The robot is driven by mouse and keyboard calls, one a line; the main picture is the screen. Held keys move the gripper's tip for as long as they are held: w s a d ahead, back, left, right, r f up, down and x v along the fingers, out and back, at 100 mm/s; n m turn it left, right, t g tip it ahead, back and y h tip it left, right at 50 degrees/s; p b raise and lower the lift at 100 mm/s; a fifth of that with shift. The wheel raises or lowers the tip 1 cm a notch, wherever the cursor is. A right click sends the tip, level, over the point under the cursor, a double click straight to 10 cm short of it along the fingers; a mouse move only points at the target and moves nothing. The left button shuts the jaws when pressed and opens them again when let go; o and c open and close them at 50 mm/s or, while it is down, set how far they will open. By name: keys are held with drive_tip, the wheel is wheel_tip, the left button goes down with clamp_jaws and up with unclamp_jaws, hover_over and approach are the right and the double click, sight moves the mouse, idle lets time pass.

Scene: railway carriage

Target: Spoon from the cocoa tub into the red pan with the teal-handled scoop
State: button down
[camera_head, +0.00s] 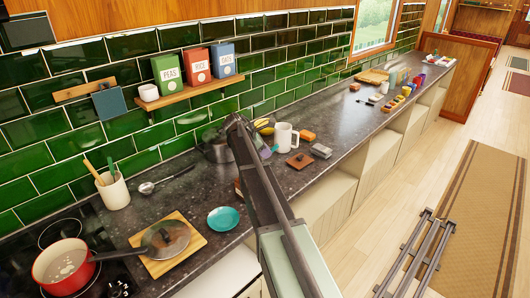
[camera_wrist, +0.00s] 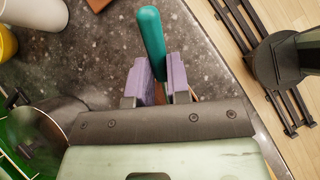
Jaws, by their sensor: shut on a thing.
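My gripper (camera_head: 266,152) is over the counter's middle, near the white mug. In the wrist view its purple fingers (camera_wrist: 160,88) are shut on the teal handle of the scoop (camera_wrist: 151,38). A bit of teal also shows by the fingers in the head view (camera_head: 275,148). The scoop's bowl is hidden. The red pan (camera_head: 42,272) sits on the hob at the lower left, with pale contents, well apart from my gripper. I cannot pick out a cocoa tub; a brown thing (camera_head: 238,187) is mostly hidden behind my arm.
A grey pot (camera_head: 216,152) and white mug (camera_head: 284,138) stand close to my gripper. A shelf (camera_head: 190,96) of tins hangs above.

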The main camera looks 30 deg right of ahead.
drive_tip(key=f+b, duration=0.6)
drive_tip(key=a+f+b, duration=0.1)
drive_tip(key=f+b, duration=0.1)
drive_tip(key=f, duration=0.1)
drive_tip(key=shift+w+f+b, duration=0.15)
drive_tip(key=shift+f+b, duration=0.1)
drive_tip(key=shift+b, duration=0.15)
drive_tip(key=r+p, duration=0.8)
drive_tip(key=shift+d+r+p, duration=0.2)
drive_tip(key=shift+r+p, duration=0.15)
drive_tip(key=shift+s+d+f+t+y+p, duration=0.15)
drive_tip(key=shift+d+f+t+y+p, duration=0.15)
drive_tip(key=shift+d+y, duration=0.55)
drive_tip(key=shift+s+d+f+t+y+p, duration=0.25)
drive_tip(key=shift+d+f+y, duration=0.25)
drive_tip(key=shift+y, duration=0.7)
drive_tip(key=shift+s+d+f+t+y+p, duration=0.1)
drive_tip(key=shift+d+f+t+y+p, duration=0.2)
drive_tip(key=shift+d+y, duration=0.55)
drive_tip(key=shift+a, duration=0.2)
